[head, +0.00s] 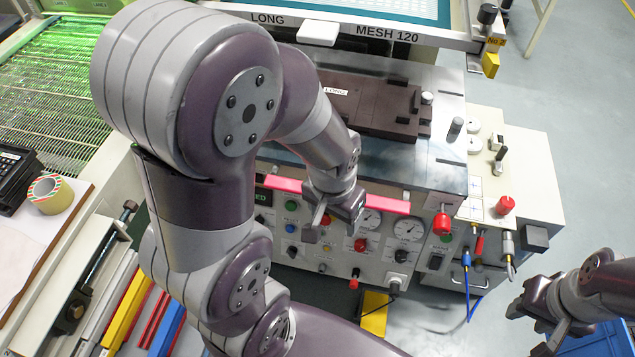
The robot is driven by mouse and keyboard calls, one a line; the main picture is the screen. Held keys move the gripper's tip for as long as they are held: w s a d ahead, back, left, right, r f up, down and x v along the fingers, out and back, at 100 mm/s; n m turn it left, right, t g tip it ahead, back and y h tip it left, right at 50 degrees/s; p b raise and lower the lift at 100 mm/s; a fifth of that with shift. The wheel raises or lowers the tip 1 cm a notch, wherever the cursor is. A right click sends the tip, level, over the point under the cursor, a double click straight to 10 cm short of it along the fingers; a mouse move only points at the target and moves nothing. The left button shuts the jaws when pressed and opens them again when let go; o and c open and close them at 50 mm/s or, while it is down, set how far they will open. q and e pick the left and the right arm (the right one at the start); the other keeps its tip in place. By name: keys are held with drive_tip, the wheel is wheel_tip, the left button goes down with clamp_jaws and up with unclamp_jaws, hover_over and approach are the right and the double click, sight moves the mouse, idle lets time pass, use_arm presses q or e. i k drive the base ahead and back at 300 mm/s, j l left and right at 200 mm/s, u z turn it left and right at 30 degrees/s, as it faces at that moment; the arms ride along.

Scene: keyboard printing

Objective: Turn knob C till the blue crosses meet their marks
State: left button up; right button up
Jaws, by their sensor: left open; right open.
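My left gripper (336,219) is open in front of the control panel (285,248), by the pink bar. My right gripper (545,327) is open and empty at the lower right, apart from the machine. Small blue crosses on marks (475,186) show on a pale plate at the machine's right side; they are too small to tell whether they meet. A red knob (442,224) sits on the press's front right corner, and another red knob (505,205) stands beside the crosses. No letter C is legible, so I cannot tell which knob is C.
A brown block labelled LONG (375,105) lies on the press bed, under the MESH 120 frame (388,34). The pink bar (384,202) runs along the panel top. A tape roll (50,194) stands at left. My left arm hides much of the middle.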

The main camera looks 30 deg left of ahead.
sight(504, 205)
drive_tip(key=i+l+z, duration=0.1)
drive_tip(key=z, duration=0.4)
drive_tip(key=i+l+z, duration=0.1)
drive_tip(key=z, duration=0.4)
drive_tip(key=i+l+z, duration=0.1)
drive_tip(key=z, duration=0.4)
